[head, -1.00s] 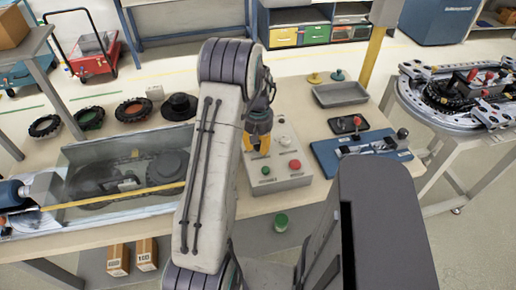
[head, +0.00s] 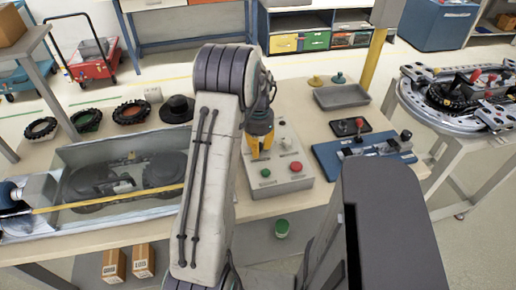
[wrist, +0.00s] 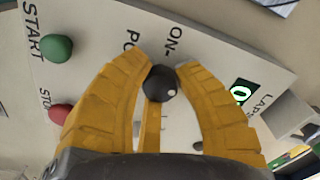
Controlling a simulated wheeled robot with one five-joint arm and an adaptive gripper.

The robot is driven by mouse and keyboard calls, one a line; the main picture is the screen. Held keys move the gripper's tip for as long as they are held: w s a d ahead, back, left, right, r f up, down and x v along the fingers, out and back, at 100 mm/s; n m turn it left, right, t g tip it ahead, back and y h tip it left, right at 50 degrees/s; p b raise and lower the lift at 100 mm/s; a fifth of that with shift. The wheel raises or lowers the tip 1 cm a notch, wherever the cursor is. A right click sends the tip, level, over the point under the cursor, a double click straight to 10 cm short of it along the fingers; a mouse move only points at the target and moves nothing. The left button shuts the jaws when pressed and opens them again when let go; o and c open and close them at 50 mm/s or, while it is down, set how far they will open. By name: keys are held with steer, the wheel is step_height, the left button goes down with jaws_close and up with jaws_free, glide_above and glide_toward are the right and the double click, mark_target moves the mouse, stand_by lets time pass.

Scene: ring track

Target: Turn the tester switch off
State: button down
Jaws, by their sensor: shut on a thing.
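The tester is a light grey control box (head: 294,184) on the bench. It has a green START button (head: 266,173) and a red STOP button (head: 296,167). In the wrist view its panel (wrist: 95,75) carries a switch with a round black knob (wrist: 160,82) beside the label "ON-". The other labels by it are partly hidden. My gripper (head: 260,152) reaches down over the left part of the box. In the wrist view my gripper (wrist: 164,66) has its yellow fingers shut on the knob. A small lit green digit (wrist: 240,93) shows near "LAPS".
A blue fixture (head: 362,150) with a lever stands right of the box. A grey tray (head: 340,96) and a small dark tray (head: 350,127) lie behind. A ring-shaped metal track (head: 455,100) stands at the right.

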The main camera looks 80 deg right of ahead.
steer(key=shift+a+f+m, duration=0.1)
steer(key=shift+m, duration=0.8)
steer(key=c, duration=0.9)
jaws_free()
step_height(320, 180, up, 12)
stand_by(0.7)
